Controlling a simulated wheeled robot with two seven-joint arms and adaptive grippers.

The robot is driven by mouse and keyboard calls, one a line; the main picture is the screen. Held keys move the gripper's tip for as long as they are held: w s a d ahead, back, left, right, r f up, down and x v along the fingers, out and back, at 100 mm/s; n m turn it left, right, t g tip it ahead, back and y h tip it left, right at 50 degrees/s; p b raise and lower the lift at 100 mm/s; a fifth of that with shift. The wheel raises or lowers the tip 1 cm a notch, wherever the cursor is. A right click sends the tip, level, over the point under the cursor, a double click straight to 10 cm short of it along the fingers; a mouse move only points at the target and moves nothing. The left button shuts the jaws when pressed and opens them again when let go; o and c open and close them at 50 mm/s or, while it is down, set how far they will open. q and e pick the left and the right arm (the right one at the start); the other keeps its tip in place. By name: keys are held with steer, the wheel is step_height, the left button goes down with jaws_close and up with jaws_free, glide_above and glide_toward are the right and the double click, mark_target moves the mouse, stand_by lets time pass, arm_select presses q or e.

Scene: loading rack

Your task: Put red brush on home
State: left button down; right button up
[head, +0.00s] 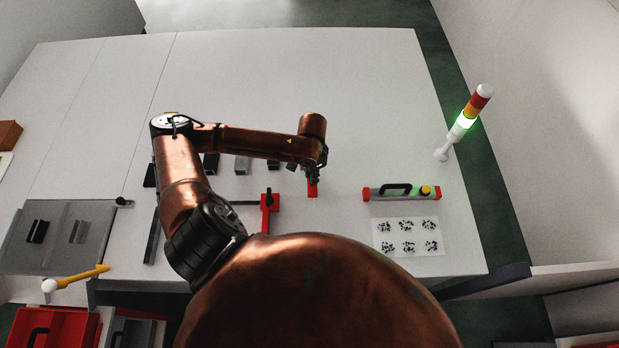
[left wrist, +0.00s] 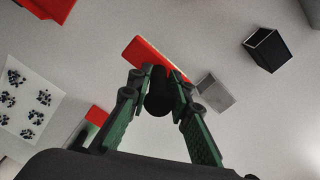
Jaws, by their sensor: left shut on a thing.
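The red brush (head: 312,188) is at the back middle of the table in the head view, under the end of my left arm. Its red body (left wrist: 148,53) shows just beyond the fingertips in the left wrist view, with a dark rounded part (left wrist: 159,98) between the fingers. My left gripper (left wrist: 160,76) is shut on the brush; in the head view the gripper (head: 315,172) is small and partly hidden by my arm. I cannot tell whether the brush touches the table. No spot marked as home can be made out. My right gripper is not in view.
A grey block (head: 242,165) and a black block (head: 210,163) stand left of the brush. A red clamp-like piece (head: 269,213) is nearer. A red-ended tool (head: 375,194) and a dotted sheet (head: 408,247) lie right. A signal light (head: 462,124) stands at the right edge.

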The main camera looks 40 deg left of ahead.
arm_select(q)
steer(key=shift+w+a+f, duration=0.3)
steer(key=shift+a+f, duration=0.15)
steer(key=shift+f, duration=0.15)
steer(key=shift+w+a+f, duration=0.25)
steer(key=shift+a+f, duration=0.15)
steer(key=shift+f, duration=1.7)
steer(key=shift+f, duration=0.15)
steer(key=c, duration=1.8)
jaws_free()
steer(key=shift+o, duration=0.2)
step_height(320, 180, up, 12)
